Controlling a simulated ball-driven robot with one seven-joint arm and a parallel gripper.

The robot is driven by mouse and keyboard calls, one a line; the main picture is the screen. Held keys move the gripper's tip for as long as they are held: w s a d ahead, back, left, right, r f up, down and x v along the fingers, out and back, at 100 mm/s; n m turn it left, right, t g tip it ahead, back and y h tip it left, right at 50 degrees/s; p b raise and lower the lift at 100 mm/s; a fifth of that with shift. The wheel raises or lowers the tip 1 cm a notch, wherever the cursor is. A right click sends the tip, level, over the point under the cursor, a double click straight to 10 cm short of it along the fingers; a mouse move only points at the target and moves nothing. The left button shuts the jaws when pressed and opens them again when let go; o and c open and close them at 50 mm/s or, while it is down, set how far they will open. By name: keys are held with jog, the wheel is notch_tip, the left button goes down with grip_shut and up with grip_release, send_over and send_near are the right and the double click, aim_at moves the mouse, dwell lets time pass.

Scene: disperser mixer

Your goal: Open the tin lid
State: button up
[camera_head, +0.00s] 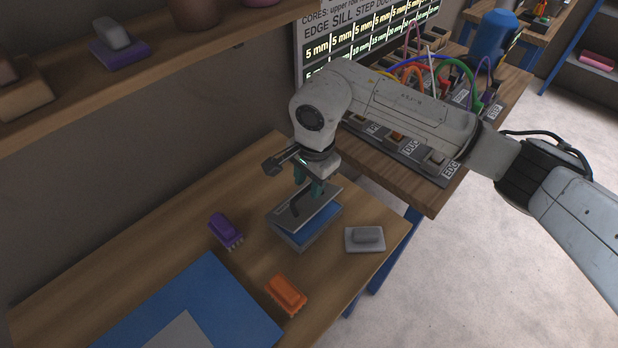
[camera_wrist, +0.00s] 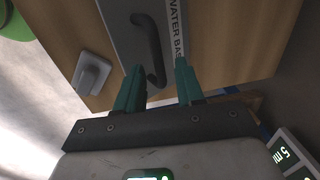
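The grey tin (camera_head: 290,243) stands on the wooden table. Its grey lid (camera_head: 318,207) looks tilted up, with a blue area (camera_head: 313,226) showing below it. A dark bent handle (camera_head: 295,204) is on the lid. The handle also shows in the wrist view (camera_wrist: 148,45), beside a strip lettered "WATER BAS". My gripper (camera_head: 310,184) is over the lid with its teal fingers apart. In the wrist view my gripper (camera_wrist: 160,85) has the handle's near end between its fingers, closer to the left finger. I cannot tell whether they touch.
A purple block (camera_head: 225,230), an orange block (camera_head: 286,293) and a grey block (camera_head: 366,238) lie around the tin. A blue mat (camera_head: 205,290) is at the front. A shelf (camera_head: 160,60) hangs at upper left. A bench with cables (camera_head: 425,195) stands behind right.

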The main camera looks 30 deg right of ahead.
grip_shut()
dwell(0.4)
dwell(0.4)
